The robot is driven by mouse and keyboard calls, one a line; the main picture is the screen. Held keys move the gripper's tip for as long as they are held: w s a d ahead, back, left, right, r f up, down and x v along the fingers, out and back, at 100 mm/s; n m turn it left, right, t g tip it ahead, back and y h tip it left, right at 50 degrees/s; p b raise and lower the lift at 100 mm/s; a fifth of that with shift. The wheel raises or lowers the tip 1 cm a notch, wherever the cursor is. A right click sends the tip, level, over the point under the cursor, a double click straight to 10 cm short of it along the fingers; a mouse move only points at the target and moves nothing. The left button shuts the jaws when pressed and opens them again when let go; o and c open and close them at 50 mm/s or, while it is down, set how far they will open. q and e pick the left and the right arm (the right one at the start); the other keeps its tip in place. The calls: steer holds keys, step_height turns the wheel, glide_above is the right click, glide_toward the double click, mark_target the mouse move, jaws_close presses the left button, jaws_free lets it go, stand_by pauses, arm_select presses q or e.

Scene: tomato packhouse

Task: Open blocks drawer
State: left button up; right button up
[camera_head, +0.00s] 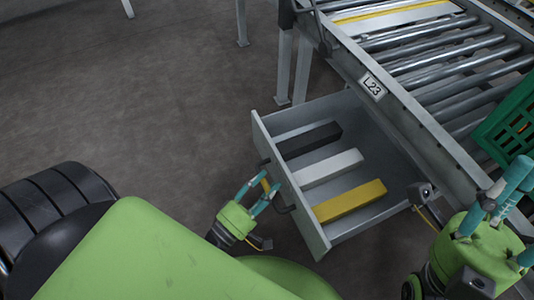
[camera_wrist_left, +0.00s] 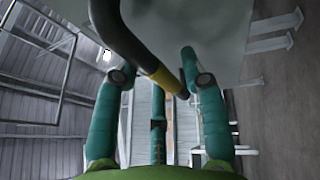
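The blocks drawer (camera_head: 268,142) is a grey drawer under the roller conveyor and stands pulled out. It holds a black block (camera_head: 309,140), a white block (camera_head: 327,170) and a yellow block (camera_head: 350,201), side by side. Its dark bar handle (camera_head: 285,209) with a yellow section is on the front; the handle (camera_wrist_left: 163,78) also crosses the left wrist view. My left gripper (camera_head: 262,192) is at the handle, its teal fingers spread on either side of the bar, apart from each other. My right gripper (camera_head: 497,215) is at the right edge, fingers spread and empty.
The roller conveyor (camera_head: 440,65) with an L23 label (camera_head: 372,86) runs above the drawer. A green crate (camera_head: 510,125) sits on it at the right, close to my right gripper. Conveyor legs (camera_head: 284,65) stand behind the drawer. The floor to the left is clear.

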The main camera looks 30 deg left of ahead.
arm_select(q)
steer(key=v, duration=1.2)
stand_by(0.5)
